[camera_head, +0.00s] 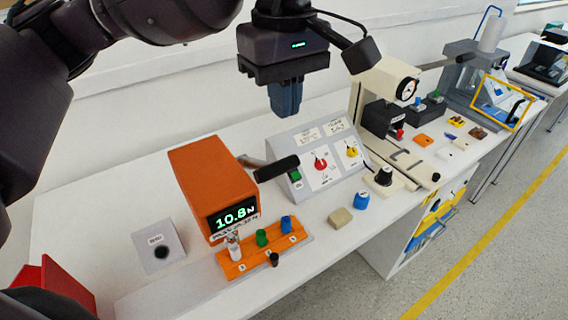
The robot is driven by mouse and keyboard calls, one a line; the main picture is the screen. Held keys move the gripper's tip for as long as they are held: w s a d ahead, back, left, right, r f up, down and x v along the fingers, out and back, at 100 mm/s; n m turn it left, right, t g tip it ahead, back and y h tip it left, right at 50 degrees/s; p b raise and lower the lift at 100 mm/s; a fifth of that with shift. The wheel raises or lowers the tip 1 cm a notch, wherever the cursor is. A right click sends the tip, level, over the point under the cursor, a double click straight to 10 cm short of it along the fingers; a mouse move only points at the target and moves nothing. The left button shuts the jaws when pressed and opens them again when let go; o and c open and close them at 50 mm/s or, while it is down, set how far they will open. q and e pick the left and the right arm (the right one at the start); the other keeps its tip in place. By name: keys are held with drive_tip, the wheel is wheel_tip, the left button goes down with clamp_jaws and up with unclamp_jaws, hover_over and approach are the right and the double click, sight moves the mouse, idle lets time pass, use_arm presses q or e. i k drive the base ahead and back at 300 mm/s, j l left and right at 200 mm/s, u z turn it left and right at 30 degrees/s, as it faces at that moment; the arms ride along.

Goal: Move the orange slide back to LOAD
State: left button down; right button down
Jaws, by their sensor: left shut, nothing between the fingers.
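An orange slide-like bar (225,268) lies in front of an orange housing (197,165), with numbered places holding a white, a green and a blue piece. A small black knob (274,259) is at its front edge. The housing's display (234,217) reads 10.8 N. The label below the display is too small to read, and I cannot make out the word LOAD. My left gripper (285,110) is shut and empty, pointing down above and behind the sloped grey panel, apart from the orange bar. My right gripper is not in view.
A grey panel (330,137) with red and yellow knobs stands right of the housing, with a black handle (277,168) between them. A grey box with a black button (160,248) is at left. A beige block (340,217) and blue knob (361,200) are near the front edge.

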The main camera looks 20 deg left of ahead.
sight(253, 254)
drive_tip(key=k, duration=1)
